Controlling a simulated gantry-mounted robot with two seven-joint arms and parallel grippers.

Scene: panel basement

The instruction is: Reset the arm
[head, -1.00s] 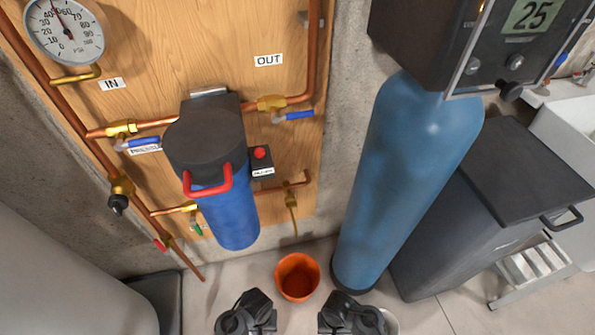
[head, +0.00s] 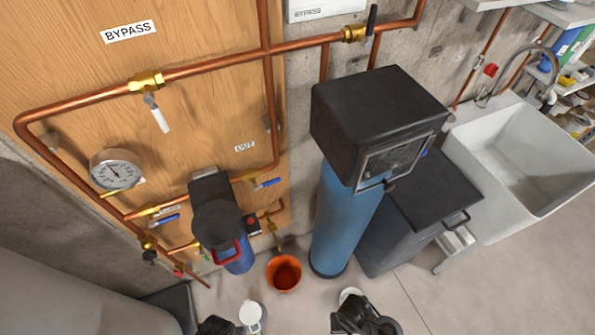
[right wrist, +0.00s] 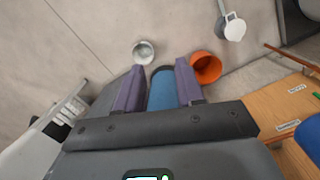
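My right gripper (head: 366,316) shows at the bottom edge of the head view, in front of the floor. In the right wrist view, the two purple-grey fingers of the right gripper (right wrist: 160,88) stand apart with nothing held; a blue tank shows far below, between them. My left gripper (head: 215,325) is mostly cut off by the bottom edge of the head view, so its fingers cannot be judged. A white jug (head: 250,316) stands on the floor beside it in the picture. It also shows in the right wrist view (right wrist: 235,27).
An orange bucket (head: 284,272) stands near the blue tank (head: 340,225) with its black control head (head: 375,105). A small white container (head: 350,293) is behind my right gripper. A blue filter housing (head: 236,260) and copper pipes are on the wooden panel. Floor at right is clear.

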